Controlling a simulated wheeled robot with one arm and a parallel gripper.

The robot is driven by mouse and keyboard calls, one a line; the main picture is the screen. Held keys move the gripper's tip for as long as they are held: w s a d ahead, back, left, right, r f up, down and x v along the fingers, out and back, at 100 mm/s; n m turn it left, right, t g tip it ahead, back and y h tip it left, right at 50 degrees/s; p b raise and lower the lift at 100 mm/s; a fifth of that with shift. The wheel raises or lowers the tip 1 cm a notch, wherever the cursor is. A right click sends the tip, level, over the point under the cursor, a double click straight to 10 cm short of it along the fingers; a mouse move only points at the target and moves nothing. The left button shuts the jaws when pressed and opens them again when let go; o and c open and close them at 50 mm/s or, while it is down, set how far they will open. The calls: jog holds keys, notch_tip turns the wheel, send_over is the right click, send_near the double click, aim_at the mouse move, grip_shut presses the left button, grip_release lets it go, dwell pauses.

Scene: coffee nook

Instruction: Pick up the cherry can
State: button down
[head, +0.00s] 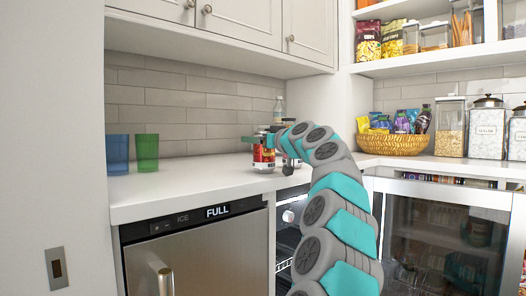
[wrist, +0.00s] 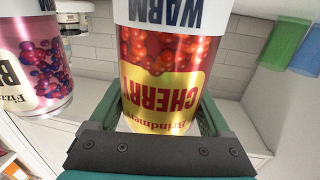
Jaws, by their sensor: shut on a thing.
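The cherry can (wrist: 165,75) has a red cherry picture and a yellow label reading CHERRY, upside down in the wrist view. My gripper (wrist: 163,112) is shut on it, with a green finger on each side of the can. In the head view the cherry can (head: 263,156) is red and upright at the counter's back, partly hidden by my gripper (head: 268,140). I cannot tell whether its base touches the counter.
A can with a berry picture (wrist: 32,58) stands close beside the cherry can. A clear bottle (head: 279,107) is behind. A blue cup (head: 118,154) and a green cup (head: 147,152) stand left on the counter (head: 195,178). A snack basket (head: 393,145) is at right.

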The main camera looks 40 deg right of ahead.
jog(key=shift+r, duration=0.2)
jog(key=shift+d+r+p, duration=0.1)
jog(key=shift+r+p, duration=0.25)
jog(key=shift+r, duration=0.55)
notch_tip(320, 180, up, 8)
jog(key=p, duration=0.5)
